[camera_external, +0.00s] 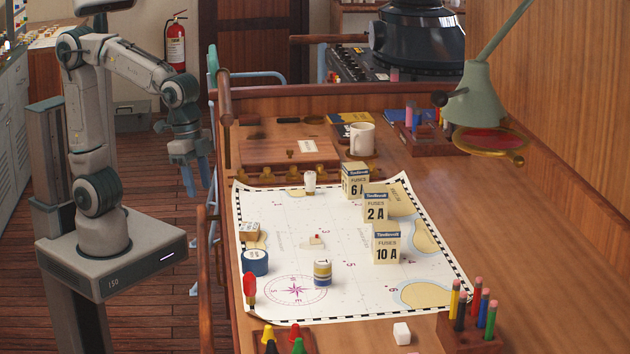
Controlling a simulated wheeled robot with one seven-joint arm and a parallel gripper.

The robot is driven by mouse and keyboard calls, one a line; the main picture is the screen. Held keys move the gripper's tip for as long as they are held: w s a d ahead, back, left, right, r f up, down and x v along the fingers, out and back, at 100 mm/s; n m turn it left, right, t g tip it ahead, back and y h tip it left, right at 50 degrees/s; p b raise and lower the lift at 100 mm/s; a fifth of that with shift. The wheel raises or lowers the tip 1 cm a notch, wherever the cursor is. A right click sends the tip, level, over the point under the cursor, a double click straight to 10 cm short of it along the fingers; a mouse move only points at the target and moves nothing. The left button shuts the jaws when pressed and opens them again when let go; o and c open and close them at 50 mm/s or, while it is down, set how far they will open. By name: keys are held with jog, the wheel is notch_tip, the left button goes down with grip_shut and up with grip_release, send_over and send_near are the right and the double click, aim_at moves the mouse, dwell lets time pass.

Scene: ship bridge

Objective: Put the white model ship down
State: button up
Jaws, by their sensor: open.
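My gripper (190,178) has blue fingers pointing down. It is open and empty, beside the left edge of the wooden chart table (535,215), over the floor side. A small whitish piece (316,241) lies near the middle of the sea chart (345,215). It may be the white model ship, but it is too small to tell its shape surely. My gripper is well apart from it, to its left and farther back.
Fuse boxes (386,244) stand along the chart's right half. A blue tape roll (255,262), a striped tin (322,273) and a white-topped piece (309,182) are also on it. The table's right side is mostly clear.

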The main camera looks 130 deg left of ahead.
jog(key=s+d+f+m, duration=0.1)
jog(key=s+d+f, duration=0.1)
jog(key=s, duration=0.3)
jog(key=s+d+f, duration=0.2)
jog(key=s+f, duration=0.1)
jog(key=s, duration=0.3)
jog(key=shift+s+d+f+m+t, duration=0.15)
jog(key=shift+d+m+t, duration=0.25)
